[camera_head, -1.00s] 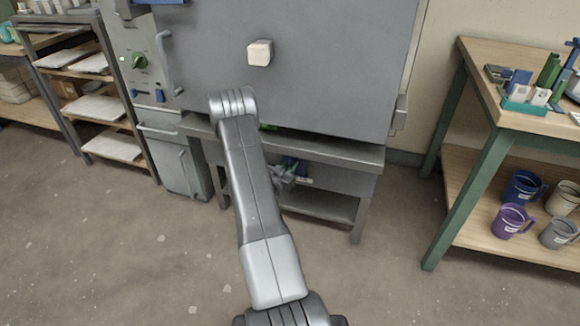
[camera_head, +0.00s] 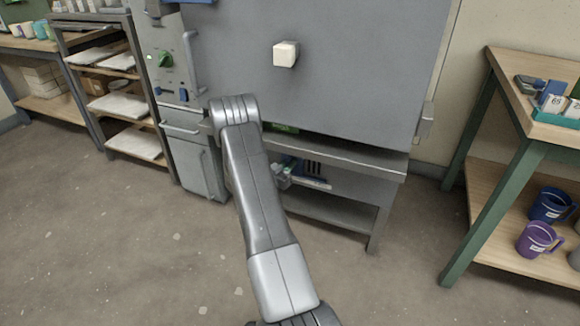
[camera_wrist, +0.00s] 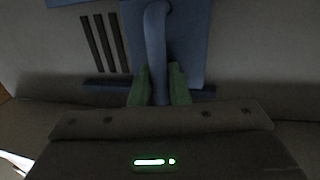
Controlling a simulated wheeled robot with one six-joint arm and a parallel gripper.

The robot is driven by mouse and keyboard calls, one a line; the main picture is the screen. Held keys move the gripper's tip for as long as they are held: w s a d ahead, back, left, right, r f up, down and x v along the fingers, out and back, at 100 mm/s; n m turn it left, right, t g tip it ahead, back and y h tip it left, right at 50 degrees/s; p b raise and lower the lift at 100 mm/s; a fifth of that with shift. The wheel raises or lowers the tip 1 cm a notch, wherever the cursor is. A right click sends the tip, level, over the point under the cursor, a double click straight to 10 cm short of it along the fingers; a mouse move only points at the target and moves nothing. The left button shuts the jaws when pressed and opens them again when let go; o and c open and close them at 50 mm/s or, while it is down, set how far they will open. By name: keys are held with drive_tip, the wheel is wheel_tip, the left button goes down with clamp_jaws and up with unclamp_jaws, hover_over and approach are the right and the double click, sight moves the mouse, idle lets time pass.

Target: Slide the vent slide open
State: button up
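The vent slide is a blue plate (camera_wrist: 192,45) with a raised blue upright handle (camera_wrist: 158,40), seen in the wrist view. The green fingers of my gripper (camera_wrist: 159,88) are on both sides of the handle's lower end, close against it; the gripper appears shut on it. Several dark vent slots (camera_wrist: 104,42) lie uncovered left of the plate in the wrist view. In the head view, the slots (camera_head: 313,168) show under the kiln, right of my gripper (camera_head: 283,178). There the slide is small and mostly hidden by my gripper and arm.
The grey kiln (camera_head: 345,65) with a pale block (camera_head: 286,53) on its front rises above its stand (camera_head: 345,213). A control panel and a rack (camera_head: 118,100) stand left. A green-legged table (camera_head: 490,200) with mugs stands right. The front floor is clear.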

drive_tip(key=shift+o, duration=1.3)
drive_tip(key=p+v, duration=0.3)
drive_tip(key=v, duration=1)
drive_tip(key=shift+s+a, duration=0.2)
drive_tip(key=shift+s, duration=0.15)
drive_tip(key=b+x, duration=0.3)
drive_tip(key=x, duration=1.1)
drive_tip(key=shift+s, duration=0.1)
drive_tip(key=shift+s+d, duration=0.15)
drive_tip(key=shift+d, duration=0.3)
